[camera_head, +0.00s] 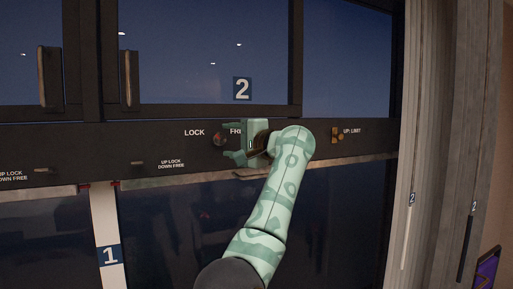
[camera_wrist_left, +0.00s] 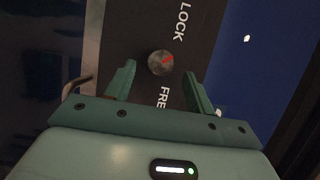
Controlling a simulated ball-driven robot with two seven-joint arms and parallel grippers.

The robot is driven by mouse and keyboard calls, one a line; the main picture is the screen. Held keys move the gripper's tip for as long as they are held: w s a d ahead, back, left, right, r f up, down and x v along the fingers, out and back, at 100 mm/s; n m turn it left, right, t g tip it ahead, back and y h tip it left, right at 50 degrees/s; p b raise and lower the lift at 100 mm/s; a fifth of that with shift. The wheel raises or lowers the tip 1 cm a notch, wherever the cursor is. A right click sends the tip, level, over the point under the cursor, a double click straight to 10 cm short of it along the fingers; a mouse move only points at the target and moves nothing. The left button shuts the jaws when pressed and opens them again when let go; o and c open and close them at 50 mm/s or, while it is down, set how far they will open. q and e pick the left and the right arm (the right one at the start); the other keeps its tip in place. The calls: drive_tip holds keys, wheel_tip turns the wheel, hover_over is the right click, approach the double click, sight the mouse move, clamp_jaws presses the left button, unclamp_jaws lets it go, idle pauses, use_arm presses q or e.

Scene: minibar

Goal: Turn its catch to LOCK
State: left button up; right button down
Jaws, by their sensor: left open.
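The catch is a small round knob (camera_head: 218,139) on the dark rail, between the words LOCK and FREE, under the window panel marked 2. In the left wrist view the knob (camera_wrist_left: 160,63) is grey with a red mark slanting to the upper right. LOCK is above it there and FREE below. My left gripper (camera_head: 226,140) is open, facing the rail, and partly covers the word FREE. In the wrist view its fingertips (camera_wrist_left: 159,68) lie on either side of the knob with gaps; I cannot tell whether they reach its depth. My right gripper is not in view.
An orange-brown fitting (camera_head: 337,134) labelled UP: LIMIT is to the right on the rail. A small lever (camera_head: 137,163) labelled UP LOCK, DOWN FREE is at the left. Upright dark handles (camera_head: 130,78) stand on the window frames. Grey posts (camera_head: 420,150) rise at the right.

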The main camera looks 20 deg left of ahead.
use_arm(q)
drive_tip(key=b+v, duration=0.3)
drive_tip(key=v, duration=1.1)
